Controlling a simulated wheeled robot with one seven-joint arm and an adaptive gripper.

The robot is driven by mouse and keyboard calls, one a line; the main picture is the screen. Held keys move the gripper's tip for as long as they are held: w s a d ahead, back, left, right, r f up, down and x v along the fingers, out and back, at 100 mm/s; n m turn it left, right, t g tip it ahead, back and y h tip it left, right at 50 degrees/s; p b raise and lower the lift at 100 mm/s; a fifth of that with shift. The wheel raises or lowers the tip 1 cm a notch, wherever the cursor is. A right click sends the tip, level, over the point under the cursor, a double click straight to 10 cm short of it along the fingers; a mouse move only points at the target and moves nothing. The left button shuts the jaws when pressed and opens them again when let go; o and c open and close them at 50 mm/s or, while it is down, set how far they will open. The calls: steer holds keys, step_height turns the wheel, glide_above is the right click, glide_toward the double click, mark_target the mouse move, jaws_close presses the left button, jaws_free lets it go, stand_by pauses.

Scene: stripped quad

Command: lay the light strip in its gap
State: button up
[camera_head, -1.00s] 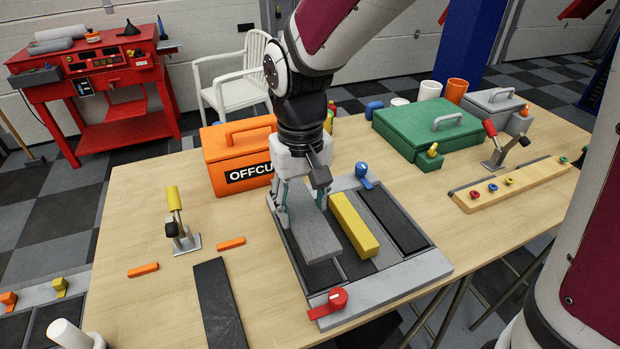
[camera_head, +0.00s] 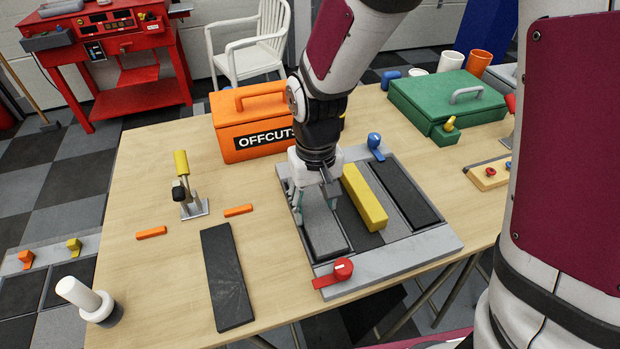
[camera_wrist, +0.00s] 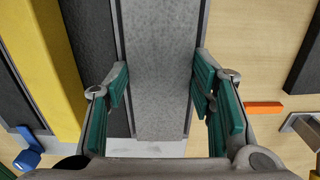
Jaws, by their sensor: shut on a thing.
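The light grey strip (camera_head: 325,238) is between the fingers of my gripper (camera_head: 314,204), which is shut on its sides. The wrist view shows the strip (camera_wrist: 160,60) running lengthwise between the green finger pads. It is over the left lane of the grey frame (camera_head: 400,262), lined up with it. I cannot tell whether it touches the bottom. The yellow bar (camera_head: 364,198) lies to its right, with a dark band between them. A black strip (camera_head: 408,190) lies in the frame farther right. My gripper hides the far part of the light strip.
A red clamp knob (camera_head: 342,268) is at the frame's front and a blue one (camera_head: 375,142) at its back. The orange OFFCUTS box (camera_head: 250,128) stands behind left. A loose black strip (camera_head: 228,275), small orange bars (camera_head: 238,210) and a yellow-handled clamp (camera_head: 184,180) lie left.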

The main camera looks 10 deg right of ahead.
mark_target(315, 209)
steer(key=shift+f, duration=0.15)
steer(key=o, duration=1.3)
steer(key=shift+r+p, duration=2.7)
steer(key=shift+r, duration=1.35)
steer(key=s+d+r+m+t, duration=0.1)
steer(key=s+d+r, duration=0.2)
steer(key=r, duration=0.3)
steer(key=s+d+r+t, duration=0.1)
steer(key=s+d+r, duration=0.1)
steer(key=d+r, duration=0.3)
steer(key=s+d+r+t, duration=0.1)
steer(key=s+r, duration=0.1)
steer(key=s, duration=0.2)
steer(key=s+d+r+t, duration=0.1)
steer(key=s+d+r, duration=0.1)
steer(key=s+r, duration=0.1)
steer(key=s+d+r+m+t, duration=0.1)
steer(key=s+d+r, duration=0.1)
steer(key=s, duration=0.3)
steer(key=shift+s+r, duration=0.1)
steer(key=shift+r, duration=0.2)
